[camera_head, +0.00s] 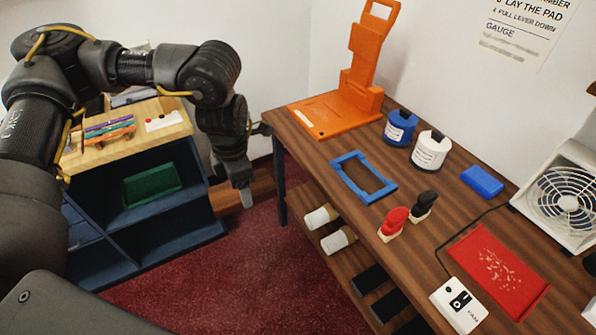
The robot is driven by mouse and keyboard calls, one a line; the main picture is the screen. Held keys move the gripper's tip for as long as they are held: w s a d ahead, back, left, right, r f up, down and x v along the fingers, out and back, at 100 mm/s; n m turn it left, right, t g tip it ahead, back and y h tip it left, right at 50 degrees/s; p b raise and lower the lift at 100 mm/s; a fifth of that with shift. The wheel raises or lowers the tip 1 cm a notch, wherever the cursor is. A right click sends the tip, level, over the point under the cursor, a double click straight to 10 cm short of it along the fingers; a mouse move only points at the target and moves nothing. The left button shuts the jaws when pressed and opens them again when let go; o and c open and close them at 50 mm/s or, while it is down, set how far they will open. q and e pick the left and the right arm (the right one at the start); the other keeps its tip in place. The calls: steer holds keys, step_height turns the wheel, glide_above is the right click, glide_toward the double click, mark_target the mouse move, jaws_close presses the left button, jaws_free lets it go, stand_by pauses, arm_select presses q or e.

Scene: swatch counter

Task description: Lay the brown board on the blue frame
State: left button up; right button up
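A flat brown board (262,187) is in the gap between the blue cabinet and the counter. My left gripper (243,190) points down, with its fingers across the board's face; it appears shut on the board, though the far finger is hidden. The blue frame (346,170), an open rectangle, lies flat near the counter's left front edge, right of the gripper and apart from it. Nothing lies on the frame, and wood shows through its opening. My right gripper is not in view.
An orange stand (330,116) is behind the frame. Blue (399,130) and white (430,152) jars stand right of it, red (393,222) and black (424,205) stamps in front. A red tray (515,285) and a fan (565,195) are farther right. The cabinet (165,240) is at left.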

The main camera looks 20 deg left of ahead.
arm_select(q)
steer(key=m, duration=0.2)
steer(key=shift+s+d+m, duration=0.25)
steer(key=shift+d+m, duration=0.05)
steer(key=shift+m, duration=0.1)
steer(key=s+d+m, duration=0.1)
steer(key=s+m, duration=0.1)
steer(key=m, duration=1)
steer(key=s+d+m, duration=0.2)
steer(key=s+m, duration=0.1)
steer(key=m, duration=0.9)
steer(key=shift+d, duration=0.25)
